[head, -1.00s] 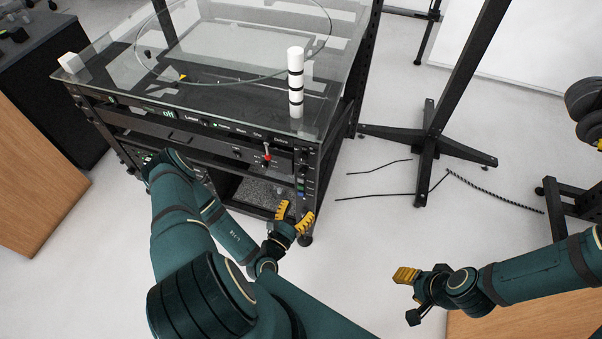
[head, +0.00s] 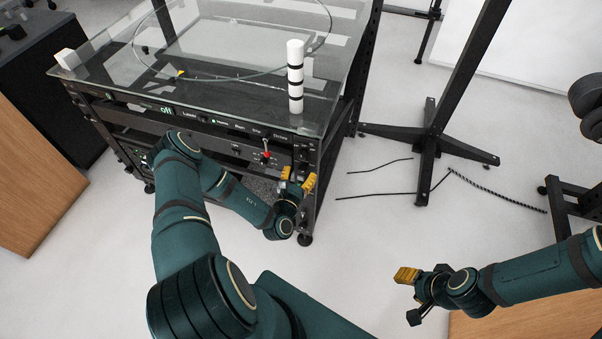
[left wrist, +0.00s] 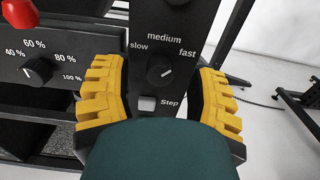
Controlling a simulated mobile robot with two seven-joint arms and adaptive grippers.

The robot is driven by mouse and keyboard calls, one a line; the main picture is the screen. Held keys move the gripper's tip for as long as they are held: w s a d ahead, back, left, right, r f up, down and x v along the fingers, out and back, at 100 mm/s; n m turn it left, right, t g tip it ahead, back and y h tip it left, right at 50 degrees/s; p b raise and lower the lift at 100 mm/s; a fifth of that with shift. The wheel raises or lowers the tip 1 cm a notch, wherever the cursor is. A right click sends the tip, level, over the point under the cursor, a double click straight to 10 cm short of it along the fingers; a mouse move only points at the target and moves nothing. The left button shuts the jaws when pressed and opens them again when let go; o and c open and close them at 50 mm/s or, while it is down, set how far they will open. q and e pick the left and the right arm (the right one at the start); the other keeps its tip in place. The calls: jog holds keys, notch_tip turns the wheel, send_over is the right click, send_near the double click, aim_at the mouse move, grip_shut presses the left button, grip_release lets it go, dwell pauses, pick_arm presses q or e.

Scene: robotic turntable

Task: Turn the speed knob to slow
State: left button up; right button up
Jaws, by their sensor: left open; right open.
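The black speed knob (left wrist: 160,69) is on the dark panel in the left wrist view, below the labels slow, medium and fast. Its white mark points up and right, toward fast. My left gripper (left wrist: 158,80) is open, with one yellow finger on either side of the knob; I cannot tell whether they touch the panel. In the head view my left gripper (head: 297,179) is at the front right corner of the turntable rack (head: 225,140). My right gripper (head: 407,275) is open and empty at the lower right, away from the rack.
A Step button (left wrist: 147,103) sits just below the knob. A percent knob (left wrist: 39,71) and a red-topped lever (head: 266,154) are to the left. A white banded post (head: 295,76) stands on the glass top. A black stand (head: 425,150) and floor cables are to the right.

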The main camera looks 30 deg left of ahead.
pick_arm(q)
jog(key=shift+w+a, duration=0.1)
jog(key=shift+w, duration=0.4)
grip_shut()
